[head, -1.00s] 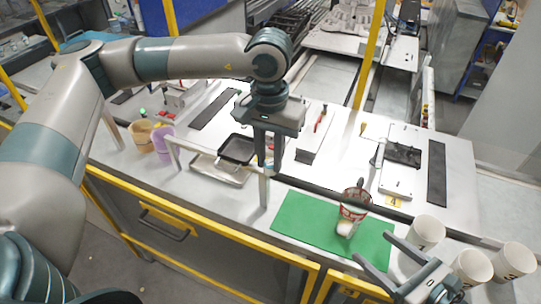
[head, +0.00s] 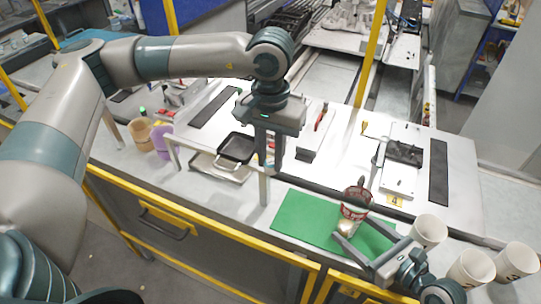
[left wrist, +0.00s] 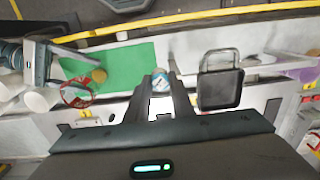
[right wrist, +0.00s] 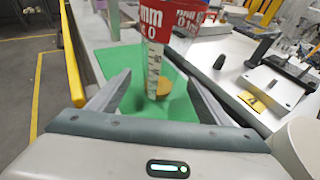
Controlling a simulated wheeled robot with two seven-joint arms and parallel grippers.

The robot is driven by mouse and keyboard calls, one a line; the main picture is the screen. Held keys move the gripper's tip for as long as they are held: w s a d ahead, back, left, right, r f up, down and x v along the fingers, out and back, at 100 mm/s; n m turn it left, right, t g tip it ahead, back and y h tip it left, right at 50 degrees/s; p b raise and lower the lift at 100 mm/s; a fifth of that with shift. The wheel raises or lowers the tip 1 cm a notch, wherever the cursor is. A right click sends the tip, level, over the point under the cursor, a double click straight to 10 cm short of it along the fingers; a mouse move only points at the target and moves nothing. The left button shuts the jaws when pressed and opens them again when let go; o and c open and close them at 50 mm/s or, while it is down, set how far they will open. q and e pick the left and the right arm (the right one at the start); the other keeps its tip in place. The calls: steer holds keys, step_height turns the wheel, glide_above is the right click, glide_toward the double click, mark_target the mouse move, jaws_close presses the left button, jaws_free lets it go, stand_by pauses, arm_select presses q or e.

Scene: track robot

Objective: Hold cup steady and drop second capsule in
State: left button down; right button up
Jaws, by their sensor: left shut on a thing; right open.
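The clear cup (head: 355,203) with red markings stands on the green mat (head: 300,217); it also shows in the right wrist view (right wrist: 153,62) and left wrist view (left wrist: 76,92). A tan round thing (right wrist: 165,88) shows at its bottom, seemingly inside. My right gripper (head: 364,238) is open, its fingers low on either side of the cup's near side in the head view; contact is not visible. My left gripper (head: 269,168) points down, left of the mat, shut on a small white-and-blue capsule (left wrist: 160,82), mostly hidden between the fingers in the head view.
Several white cups (head: 470,268) stand right of the mat, close to my right gripper. A black pan (head: 236,148) on a metal tray is left of my left gripper. Tan and purple cups (head: 162,140) stand further left.

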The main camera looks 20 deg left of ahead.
steer(key=shift+x, duration=1.2)
steer(key=c, duration=1.4)
arm_select(q)
steer(key=w+d+r, duration=0.1)
steer(key=d+r, duration=0.1)
steer(key=d, duration=0.8)
steer(key=w+d+r, duration=0.1)
steer(key=w+d, duration=0.1)
steer(key=d, duration=0.8)
steer(key=shift+w+d+r, duration=0.15)
steer(key=shift+d+r, duration=0.1)
steer(key=shift+r, duration=0.1)
